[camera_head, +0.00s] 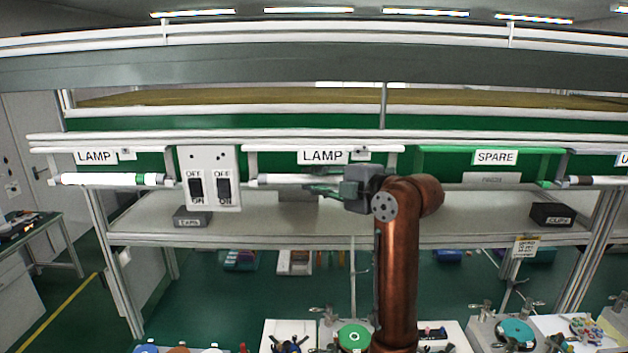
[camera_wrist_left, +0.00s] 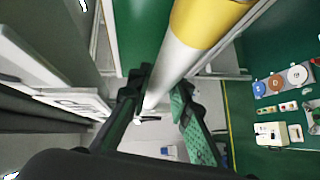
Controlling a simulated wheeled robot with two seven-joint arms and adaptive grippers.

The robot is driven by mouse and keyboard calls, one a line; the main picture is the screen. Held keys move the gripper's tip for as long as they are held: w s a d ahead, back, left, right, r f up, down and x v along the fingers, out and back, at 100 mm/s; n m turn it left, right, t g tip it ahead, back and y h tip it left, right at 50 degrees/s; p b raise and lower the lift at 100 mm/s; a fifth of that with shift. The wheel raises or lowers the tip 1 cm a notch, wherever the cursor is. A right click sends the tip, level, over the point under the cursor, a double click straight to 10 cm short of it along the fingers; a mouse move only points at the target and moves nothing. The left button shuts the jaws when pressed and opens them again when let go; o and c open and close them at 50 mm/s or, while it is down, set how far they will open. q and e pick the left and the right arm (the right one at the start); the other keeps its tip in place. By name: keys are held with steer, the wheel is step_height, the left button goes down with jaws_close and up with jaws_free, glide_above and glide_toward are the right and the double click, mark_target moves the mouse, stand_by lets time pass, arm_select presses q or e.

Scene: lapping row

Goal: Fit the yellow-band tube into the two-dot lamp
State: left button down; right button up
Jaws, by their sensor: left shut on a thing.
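My left gripper (camera_head: 330,190) is shut on the white tube (camera_head: 285,180) with the yellow band. In the left wrist view the tube (camera_wrist_left: 172,72) runs between the fingers (camera_wrist_left: 165,105), and its yellow band (camera_wrist_left: 208,22) shows at the top. In the head view the band is hidden by the gripper. The tube lies roughly level under the middle lamp (camera_head: 324,157), its left end close to the left holder; I cannot tell if it is seated. The two dots (camera_head: 222,157) show above the right switch of the panel. My right gripper is not in view.
A left lamp (camera_head: 95,157) holds a green-band tube (camera_head: 100,179). The switch panel (camera_head: 209,201) stands between the lamps. A green spare rack (camera_head: 495,151) is at the right, and a dark-band tube (camera_head: 590,181) lies beyond it. A shelf (camera_head: 150,215) runs below.

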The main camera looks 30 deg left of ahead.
arm_select(q)
steer(key=c, duration=1.9)
jaws_free()
steer(key=shift+o, duration=1.1)
steer(key=shift+d, duration=0.1)
steer(key=v, duration=1.2)
